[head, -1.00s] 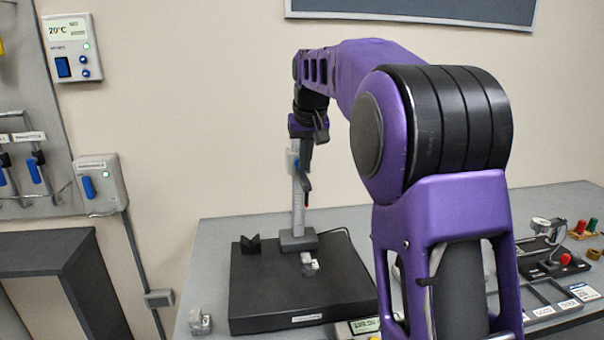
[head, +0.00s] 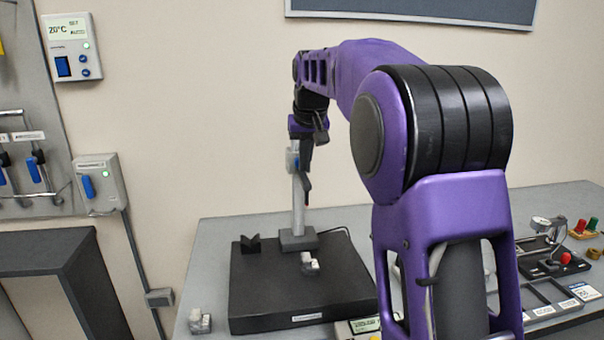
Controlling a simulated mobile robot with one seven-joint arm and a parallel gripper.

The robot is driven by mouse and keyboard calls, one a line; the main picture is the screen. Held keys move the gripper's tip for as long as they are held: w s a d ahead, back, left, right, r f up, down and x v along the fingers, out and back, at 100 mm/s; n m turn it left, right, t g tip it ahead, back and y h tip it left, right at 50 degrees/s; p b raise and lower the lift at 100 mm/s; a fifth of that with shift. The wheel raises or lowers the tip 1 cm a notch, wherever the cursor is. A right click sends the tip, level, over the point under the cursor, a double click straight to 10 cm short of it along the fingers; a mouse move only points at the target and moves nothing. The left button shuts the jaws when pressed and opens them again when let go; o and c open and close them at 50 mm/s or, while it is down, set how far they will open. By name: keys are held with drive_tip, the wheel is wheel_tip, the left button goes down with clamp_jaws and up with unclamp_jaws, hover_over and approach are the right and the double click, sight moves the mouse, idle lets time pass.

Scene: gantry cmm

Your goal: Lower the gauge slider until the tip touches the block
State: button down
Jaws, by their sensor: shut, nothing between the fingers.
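A thin dark tip (head: 307,190) hangs at the column's right, well above the small light metal block (head: 310,265) on the plate. My gripper (head: 308,158) points down at the upper column, right beside the slider. It is shut with nothing held. Whether it touches the slider I cannot tell; it partly hides the slider and the column top.
The black plate (head: 262,298) also carries a small black V-shaped piece (head: 250,244). Another metal block (head: 199,321) sits on the table to its left. A dial gauge stand (head: 545,250) and compartment tray (head: 543,298) are at right. My arm hides the table's middle.

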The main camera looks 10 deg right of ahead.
wheel_tip(320, 180, down, 14)
drive_tip(key=b, duration=0.8)
drive_tip(key=shift+f+b, duration=0.25)
drive_tip(key=shift+b, duration=0.15)
idle(1.5)
drive_tip(key=shift+f, duration=0.75)
idle(0.9)
wheel_tip(320, 180, up, 7)
drive_tip(key=p, duration=0.6)
idle(0.5)
